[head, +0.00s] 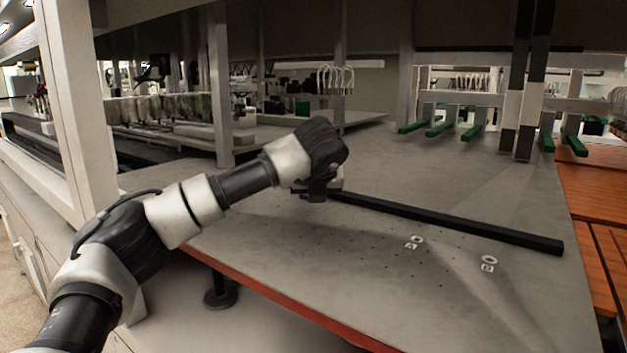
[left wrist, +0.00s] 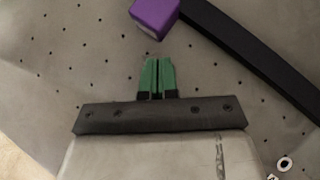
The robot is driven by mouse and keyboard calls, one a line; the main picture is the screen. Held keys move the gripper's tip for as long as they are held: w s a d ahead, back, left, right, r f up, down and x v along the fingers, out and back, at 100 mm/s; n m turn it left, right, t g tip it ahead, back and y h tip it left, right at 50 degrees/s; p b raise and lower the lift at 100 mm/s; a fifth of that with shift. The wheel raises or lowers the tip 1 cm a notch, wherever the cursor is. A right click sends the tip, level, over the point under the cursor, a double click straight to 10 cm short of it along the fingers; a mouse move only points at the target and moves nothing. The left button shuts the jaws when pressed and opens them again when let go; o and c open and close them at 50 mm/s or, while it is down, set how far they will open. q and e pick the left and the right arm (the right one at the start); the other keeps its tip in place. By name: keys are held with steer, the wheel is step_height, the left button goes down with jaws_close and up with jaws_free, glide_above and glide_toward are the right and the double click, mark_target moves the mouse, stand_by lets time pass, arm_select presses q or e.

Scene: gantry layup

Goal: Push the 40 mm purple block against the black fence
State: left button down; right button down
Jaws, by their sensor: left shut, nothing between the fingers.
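The purple block (left wrist: 155,14) shows at the top of the left wrist view, partly cut off by the frame edge. The black fence (head: 450,222) lies diagonally on the grey table, and it also runs along the upper right of the left wrist view (left wrist: 252,52). The block's right side is at or very near the fence; I cannot tell if they touch. My left gripper (left wrist: 158,62) has its green fingers shut and empty, pointing at the block with a small gap in the picture. In the head view my left gripper (head: 317,193) is at the fence's left end and the block is hidden.
The grey table (head: 330,245) has rows of small holes and a red front edge (head: 300,310). White rings (head: 417,240) (head: 489,260) with small square tags lie in front of the fence. Posts (head: 515,135) and green-ended bars (head: 475,131) stand behind. The table's front right is clear.

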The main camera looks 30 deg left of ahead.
arm_select(q)
steer(key=shift+w+a+r+p, duration=0.15)
steer(key=shift+w+a, duration=0.15)
steer(key=shift+w, duration=0.25)
steer(key=shift+w+a+f+p, duration=0.15)
steer(key=shift+w+a, duration=0.15)
steer(key=shift+w, duration=0.2)
steer(key=shift+r, duration=0.1)
steer(key=shift+w+a+b, duration=0.2)
steer(key=shift+w+b, duration=0.05)
steer(key=shift+b, duration=0.25)
steer(key=shift+w+a+r, duration=0.1)
steer(key=shift+w+a, duration=0.05)
steer(key=shift+w, duration=0.15)
steer(key=shift+a, duration=0.2)
